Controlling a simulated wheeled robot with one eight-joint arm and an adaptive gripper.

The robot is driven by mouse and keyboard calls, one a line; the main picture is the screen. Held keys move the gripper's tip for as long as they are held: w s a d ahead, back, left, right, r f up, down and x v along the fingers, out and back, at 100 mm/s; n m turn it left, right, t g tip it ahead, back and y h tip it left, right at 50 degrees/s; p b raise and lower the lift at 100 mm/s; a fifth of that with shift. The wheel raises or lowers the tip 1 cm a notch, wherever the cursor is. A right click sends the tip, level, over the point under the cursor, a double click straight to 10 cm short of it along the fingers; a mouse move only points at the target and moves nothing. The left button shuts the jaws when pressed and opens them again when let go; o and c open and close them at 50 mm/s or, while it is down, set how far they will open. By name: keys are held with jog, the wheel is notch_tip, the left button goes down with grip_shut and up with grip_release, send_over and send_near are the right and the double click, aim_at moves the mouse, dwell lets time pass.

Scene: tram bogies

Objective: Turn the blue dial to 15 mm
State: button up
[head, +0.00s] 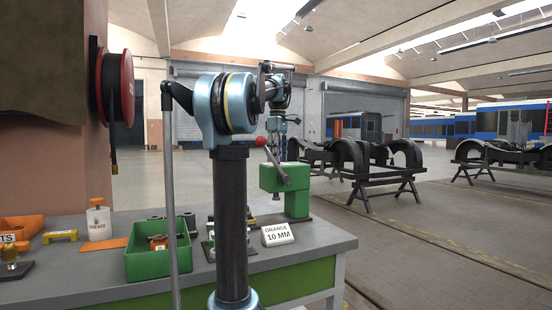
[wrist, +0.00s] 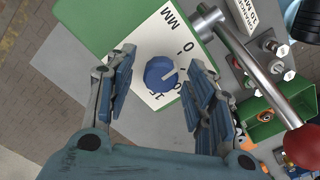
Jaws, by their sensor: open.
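The blue dial (wrist: 160,73) sits on a white scale plate (wrist: 145,50) on the green machine (wrist: 90,20). Its white pointer line aims right and slightly up in the wrist view, below the 0 mark. The 15 mark shows below the dial; marks at its lower right are partly covered by my right finger. My gripper (wrist: 163,68) is open, its blue-grey fingers apart on either side of the dial. I cannot tell how far above the dial they are. In the head view the green machine (head: 285,185) stands beyond my arm; the dial is not visible there.
A metal lever with a red knob (wrist: 304,146) crosses close to the right finger. A sign (head: 278,235) reading "ORANGE 10 MM" stands on the grey bench (head: 320,243). A green bin (head: 150,265) holds parts on the left. Bogie frames (head: 380,165) stand farther back.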

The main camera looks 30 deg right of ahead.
jog(key=c, duration=1.1)
jog(key=shift+o, duration=0.2)
